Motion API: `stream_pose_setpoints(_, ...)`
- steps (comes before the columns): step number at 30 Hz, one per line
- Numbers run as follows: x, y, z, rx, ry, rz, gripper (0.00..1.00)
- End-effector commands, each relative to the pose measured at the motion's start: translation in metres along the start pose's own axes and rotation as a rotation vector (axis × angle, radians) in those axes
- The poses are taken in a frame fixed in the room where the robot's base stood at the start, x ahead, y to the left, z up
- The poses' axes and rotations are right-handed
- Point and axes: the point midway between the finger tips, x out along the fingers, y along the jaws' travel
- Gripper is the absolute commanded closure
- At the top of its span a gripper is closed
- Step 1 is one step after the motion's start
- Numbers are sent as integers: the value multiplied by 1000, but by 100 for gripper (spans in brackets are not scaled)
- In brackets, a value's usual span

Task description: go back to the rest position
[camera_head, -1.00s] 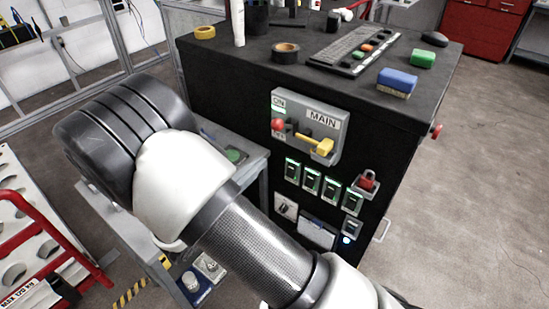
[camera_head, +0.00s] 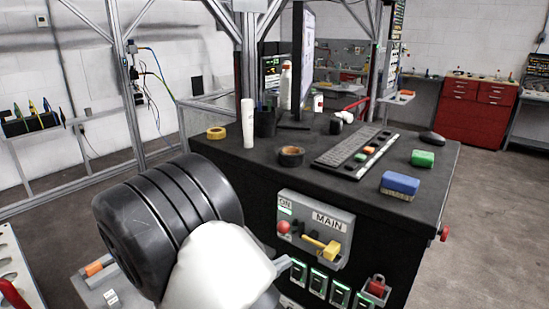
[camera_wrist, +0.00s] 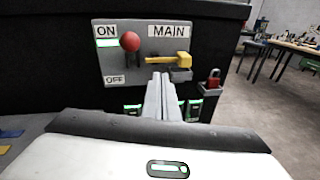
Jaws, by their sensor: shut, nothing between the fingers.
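My gripper (camera_wrist: 160,100) shows in the wrist view with its two fingers pressed together and nothing between them. It points at the black cabinet's MAIN switch panel (camera_wrist: 115,72), and its fingertips appear just below the yellow handle (camera_wrist: 168,60). I cannot tell whether they touch the panel. The panel has a red knob (camera_wrist: 130,42) next to the ON label, whose strip is lit green. In the head view, the same panel (camera_head: 300,222) is on the cabinet's front. My arm covers the lower left there, and my gripper's fingers are hardly visible.
The black cabinet's top (camera_head: 340,195) holds a keyboard (camera_head: 350,146), tape rolls, a blue block (camera_head: 399,185) and a green block (camera_head: 422,158). A red padlock (camera_wrist: 212,80) hangs at the panel's right. A metal frame stands at the left. Open floor lies at the right.

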Motion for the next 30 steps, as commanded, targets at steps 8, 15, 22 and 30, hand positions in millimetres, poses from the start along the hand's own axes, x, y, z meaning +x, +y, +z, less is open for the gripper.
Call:
stream_pose_setpoints(8, 39, -119, 106, 506, 299, -566, 100)
stream_pose_setpoints(15, 12, -185, 163, 1044, 530, -948, 100)
stream_pose_setpoints(22, -26, -202, 220, 1619, 710, -1169, 100)
stream_pose_setpoints(30, -49, -195, 269, 2071, 831, -1225, 100)
